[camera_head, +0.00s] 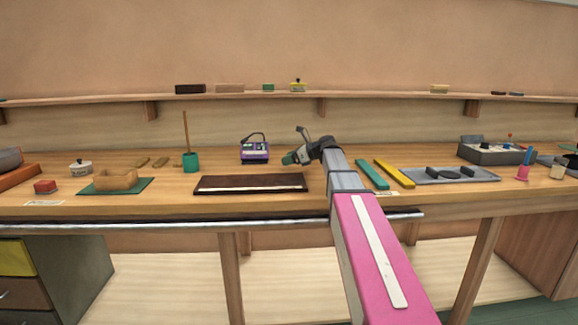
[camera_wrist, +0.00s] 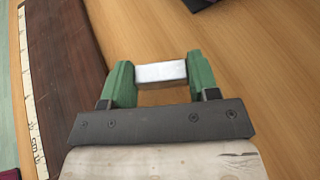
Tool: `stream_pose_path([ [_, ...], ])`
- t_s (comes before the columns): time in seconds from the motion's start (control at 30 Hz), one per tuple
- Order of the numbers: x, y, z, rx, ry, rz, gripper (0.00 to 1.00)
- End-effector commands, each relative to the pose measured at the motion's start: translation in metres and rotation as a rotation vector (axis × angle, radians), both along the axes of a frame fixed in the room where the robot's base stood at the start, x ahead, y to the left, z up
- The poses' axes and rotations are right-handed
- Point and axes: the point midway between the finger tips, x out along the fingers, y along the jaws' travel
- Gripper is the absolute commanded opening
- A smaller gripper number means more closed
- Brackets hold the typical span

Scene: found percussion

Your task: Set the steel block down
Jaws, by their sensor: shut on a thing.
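The steel block (camera_wrist: 161,73) is a small, pale silver block with a bright upper face. In the wrist view it sits between the two green fingertips of my gripper (camera_wrist: 161,82), which is shut on it. Bare wood shows around it; I cannot tell how far above the bench it is. In the head view my gripper (camera_head: 290,158) is over the workbench (camera_head: 330,200), just right of the dark brown board's back edge. The block cannot be made out in the head view.
The dark brown board (camera_head: 250,183) lies left of my gripper, and also shows in the wrist view (camera_wrist: 65,70). A purple device (camera_head: 255,153) stands behind. Green (camera_head: 372,174) and yellow (camera_head: 394,172) bars and a grey tray (camera_head: 485,175) lie to the right. A teal cup (camera_head: 191,163) holds a stick.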

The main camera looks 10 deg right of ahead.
Motion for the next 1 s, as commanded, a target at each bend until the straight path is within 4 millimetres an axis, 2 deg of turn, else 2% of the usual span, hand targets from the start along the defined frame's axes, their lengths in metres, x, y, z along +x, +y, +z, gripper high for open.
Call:
stream_pose_path([
  [0.1,0.000,0.000,-0.017,0.000,0.001,0.000,0.25],
  [0.2,0.000,0.000,-0.026,0.001,0.001,0.001,0.25],
  [0.57,0.000,0.001,-0.029,0.001,0.000,0.000,0.25],
  [0.6,0.000,0.000,-0.029,0.001,0.000,0.000,0.61],
  [0.67,0.000,0.000,-0.029,0.000,-0.001,0.000,0.81],
  [1.0,0.000,0.000,-0.027,0.000,-0.001,0.000,0.81],
])
